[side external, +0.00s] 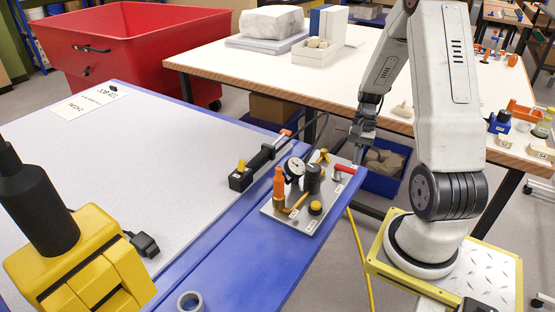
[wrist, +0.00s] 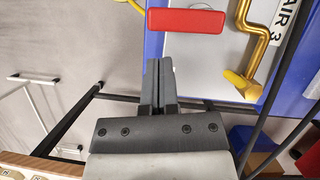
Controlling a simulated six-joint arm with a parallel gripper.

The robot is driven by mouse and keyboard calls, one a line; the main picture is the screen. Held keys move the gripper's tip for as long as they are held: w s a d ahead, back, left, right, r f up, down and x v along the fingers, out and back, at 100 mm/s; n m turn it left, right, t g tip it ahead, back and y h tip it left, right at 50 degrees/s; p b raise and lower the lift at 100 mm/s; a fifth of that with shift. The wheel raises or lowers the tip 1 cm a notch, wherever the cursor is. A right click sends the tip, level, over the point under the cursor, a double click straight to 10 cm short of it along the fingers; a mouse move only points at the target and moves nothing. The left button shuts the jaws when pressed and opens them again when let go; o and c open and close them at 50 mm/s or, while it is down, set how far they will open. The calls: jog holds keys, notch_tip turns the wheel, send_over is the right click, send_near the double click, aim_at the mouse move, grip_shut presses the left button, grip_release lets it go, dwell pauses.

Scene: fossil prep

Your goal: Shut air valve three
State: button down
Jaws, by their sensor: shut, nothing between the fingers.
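A grey valve plate (side external: 292,215) sits on the blue bench edge with several fittings. A red handle (side external: 344,169) is at its right end; it shows as a red bar (wrist: 187,21) in the wrist view. A label reading AIR 3 (wrist: 290,20) lies beside a bent gold pipe (wrist: 271,25) with a yellow end piece (wrist: 243,84). Which lever belongs to that label I cannot tell for sure. My gripper (side external: 358,158) is beyond the red handle in the side view. Its fingers (wrist: 158,64) are together and empty, apart from the red bar.
An orange-topped fitting (side external: 279,185), a dial gauge (side external: 294,167) and a dark cylinder (side external: 313,178) stand close together on the plate. A blue bin (side external: 382,172) is below.

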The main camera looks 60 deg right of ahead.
jog(key=shift+d, duration=0.55)
jog(key=s+v, duration=0.1)
jog(key=v, duration=0.9)
jog(key=shift+w+d, duration=0.2)
jog(key=shift+d, duration=0.3)
jog(key=shift+a, duration=0.1)
jog(key=w+a+f+n+h, duration=0.15)
jog(key=w+a+n, duration=0.25)
jog(key=a, duration=0.4)
jog(key=w+a+n+h, duration=0.2)
jog(key=w+a+n, duration=0.15)
jog(key=a, duration=0.45)
jog(key=s+a+f+n+t, duration=0.1)
jog(key=a+n+t, duration=0.2)
jog(key=a+n, duration=0.5)
jog(key=a+h, duration=0.1)
jog(key=a, duration=0.7)
jog(key=shift+a+f+t, duration=0.25)
jog(key=shift+t, duration=0.05)
